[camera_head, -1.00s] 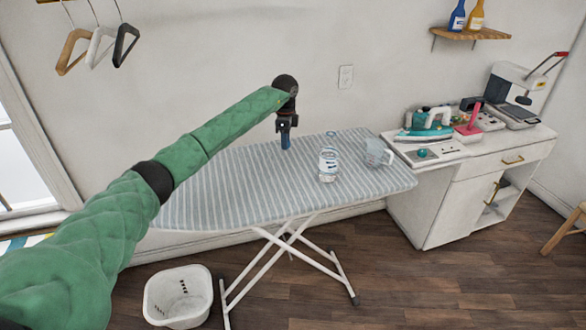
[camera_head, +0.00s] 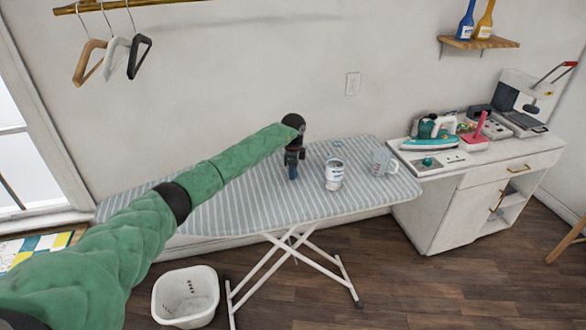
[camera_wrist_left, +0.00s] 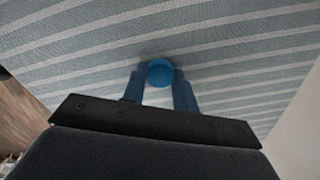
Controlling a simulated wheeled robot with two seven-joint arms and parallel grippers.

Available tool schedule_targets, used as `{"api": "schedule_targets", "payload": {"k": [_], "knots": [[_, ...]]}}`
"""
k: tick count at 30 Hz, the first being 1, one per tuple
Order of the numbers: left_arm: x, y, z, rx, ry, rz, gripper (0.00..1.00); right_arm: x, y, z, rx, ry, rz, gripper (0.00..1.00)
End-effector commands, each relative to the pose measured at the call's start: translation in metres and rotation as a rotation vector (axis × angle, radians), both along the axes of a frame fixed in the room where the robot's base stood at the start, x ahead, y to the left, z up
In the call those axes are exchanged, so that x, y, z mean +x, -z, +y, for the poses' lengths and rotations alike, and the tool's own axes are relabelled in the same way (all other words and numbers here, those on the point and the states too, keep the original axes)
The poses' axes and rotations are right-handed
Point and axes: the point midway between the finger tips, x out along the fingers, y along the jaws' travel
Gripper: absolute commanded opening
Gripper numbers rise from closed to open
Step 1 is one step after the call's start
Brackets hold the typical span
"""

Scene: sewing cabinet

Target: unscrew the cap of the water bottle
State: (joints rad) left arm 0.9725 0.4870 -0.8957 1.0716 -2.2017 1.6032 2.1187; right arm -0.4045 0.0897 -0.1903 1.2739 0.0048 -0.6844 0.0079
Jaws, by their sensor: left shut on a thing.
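A clear container with a white and dark label (camera_head: 334,176), probably the water bottle, stands upright on the striped ironing board. My left gripper (camera_head: 293,170) is low over the board, just left of the container and apart from it in the picture. In the left wrist view, the blue fingers of my left gripper (camera_wrist_left: 160,80) are shut on a round blue cap (camera_wrist_left: 160,72). A pale patch shows between the fingers; I cannot tell whether it is a bottle or the board. My right gripper is not in view.
The ironing board (camera_head: 240,205) has free room on its left. A clear measuring cup (camera_head: 382,163) stands right of the container. A white cabinet (camera_head: 450,210) with an iron (camera_head: 430,135) is at the right. A white basket (camera_head: 185,298) stands on the floor.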

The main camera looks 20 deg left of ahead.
Motion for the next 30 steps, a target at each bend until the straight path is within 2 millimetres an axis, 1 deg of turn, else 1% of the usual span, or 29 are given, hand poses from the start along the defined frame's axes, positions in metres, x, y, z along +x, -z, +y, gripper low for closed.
{"api": "schedule_targets", "payload": {"k": [9,19,20,21,23,30], "knots": [[0.000,0.002,0.000,0.000,0.000,0.000,0.01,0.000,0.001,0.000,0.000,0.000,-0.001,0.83],[0.000,0.010,0.000,0.001,0.000,0.001,0.01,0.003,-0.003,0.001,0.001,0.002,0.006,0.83],[0.000,0.010,0.000,0.001,0.000,0.001,0.31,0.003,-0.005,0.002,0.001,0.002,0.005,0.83],[-0.001,0.010,0.000,0.001,0.000,0.001,0.38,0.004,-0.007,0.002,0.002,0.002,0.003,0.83],[-0.001,0.010,0.000,0.001,0.001,0.002,0.50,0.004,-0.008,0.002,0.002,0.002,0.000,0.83],[-0.002,0.013,0.000,0.001,0.001,0.006,0.51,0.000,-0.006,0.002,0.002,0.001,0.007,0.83]]}}
